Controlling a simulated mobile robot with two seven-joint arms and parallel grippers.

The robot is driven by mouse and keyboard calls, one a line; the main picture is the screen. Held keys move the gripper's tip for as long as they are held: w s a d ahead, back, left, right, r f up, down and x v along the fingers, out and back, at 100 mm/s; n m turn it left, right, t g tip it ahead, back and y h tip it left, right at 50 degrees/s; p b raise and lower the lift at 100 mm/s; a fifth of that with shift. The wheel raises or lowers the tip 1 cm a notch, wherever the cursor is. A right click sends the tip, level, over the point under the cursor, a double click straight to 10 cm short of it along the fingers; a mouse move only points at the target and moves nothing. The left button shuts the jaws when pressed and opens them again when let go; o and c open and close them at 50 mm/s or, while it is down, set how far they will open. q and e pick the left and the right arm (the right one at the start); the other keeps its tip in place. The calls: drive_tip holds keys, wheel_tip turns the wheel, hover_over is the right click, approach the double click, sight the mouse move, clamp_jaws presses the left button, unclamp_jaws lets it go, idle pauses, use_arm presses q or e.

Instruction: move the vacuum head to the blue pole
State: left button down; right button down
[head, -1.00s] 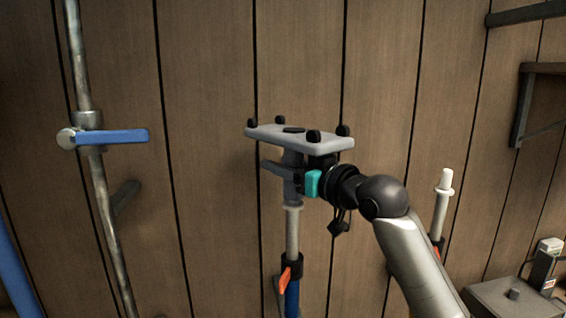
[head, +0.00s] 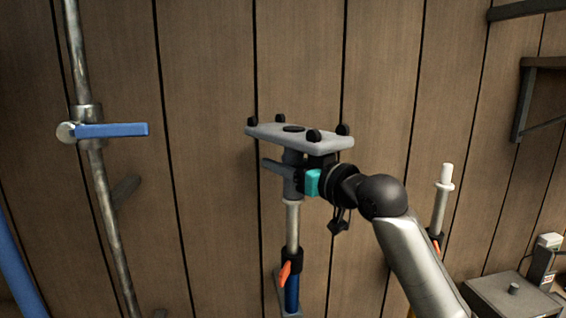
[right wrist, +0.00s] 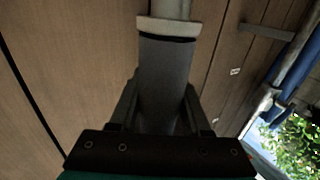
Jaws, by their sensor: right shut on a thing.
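The vacuum head (head: 280,137) is a grey flat plate with black wheels, held wheels-up in the head view. My right gripper (head: 298,183) is shut on its grey neck below the plate. In the right wrist view the fingers (right wrist: 160,115) lie on both sides of the dark grey neck (right wrist: 165,75). The blue pole (head: 292,293) stands upright right below, with a pale upper tube and a black clamp with an orange lever. The neck lines up with the tube and appears to meet its top; how deep it sits is hidden. My left gripper is out of view.
A metal pipe with a blue-handled valve (head: 110,131) runs up the left side. A second pole with a white top (head: 443,195) stands behind my right arm. A grey box (head: 510,292) is at the lower right. A plank wall (head: 215,220) is behind.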

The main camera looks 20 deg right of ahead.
drive_tip(key=shift+r, duration=0.1)
unclamp_jaws()
idle(0.4)
drive_tip(key=shift+s, duration=0.1)
idle(0.3)
drive_tip(key=b+v, duration=0.2)
drive_tip(key=v, duration=0.8)
drive_tip(key=shift+s+d, duration=0.15)
drive_tip(key=shift+s, duration=0.2)
idle(0.4)
idle(0.5)
